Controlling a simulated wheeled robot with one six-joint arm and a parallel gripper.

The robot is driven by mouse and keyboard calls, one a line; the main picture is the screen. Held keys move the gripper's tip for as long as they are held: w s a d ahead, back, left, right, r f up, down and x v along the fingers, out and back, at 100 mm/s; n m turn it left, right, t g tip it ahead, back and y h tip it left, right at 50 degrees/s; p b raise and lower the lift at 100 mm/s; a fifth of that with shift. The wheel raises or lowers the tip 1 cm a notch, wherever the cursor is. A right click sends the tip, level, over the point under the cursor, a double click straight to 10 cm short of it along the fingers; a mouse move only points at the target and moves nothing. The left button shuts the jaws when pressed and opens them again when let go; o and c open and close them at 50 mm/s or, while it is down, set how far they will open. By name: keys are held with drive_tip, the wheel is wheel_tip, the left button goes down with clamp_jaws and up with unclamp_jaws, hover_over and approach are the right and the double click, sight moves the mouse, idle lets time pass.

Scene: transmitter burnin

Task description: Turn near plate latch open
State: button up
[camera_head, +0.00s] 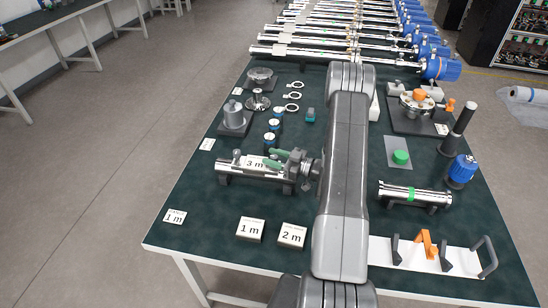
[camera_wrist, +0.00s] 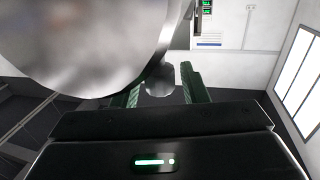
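My gripper (camera_head: 279,159) has green fingers and reaches left over the table, at the right end of a short silver tube (camera_head: 232,163) beside a "3 m" card (camera_head: 255,163). In the wrist view its two fingers (camera_wrist: 160,92) stand apart, open. A small grey rounded piece (camera_wrist: 159,76) shows between them with gaps at its sides; I cannot tell whether it is the near plate latch or whether anything touches it. A large, blurred shiny metal round (camera_wrist: 85,40) fills the upper left, very close. I cannot pick out the latch or its position in the head view.
Blue-capped tubes (camera_head: 330,51) line the back of the dark green table (camera_head: 345,160). A flanged fitting (camera_head: 417,100) and black post (camera_head: 457,130) stand right of my arm. Another silver tube (camera_head: 415,194) and white rack (camera_head: 420,254) lie front right. Cards (camera_head: 250,228) lie in front.

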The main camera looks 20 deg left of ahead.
drive_tip(key=c, duration=0.7)
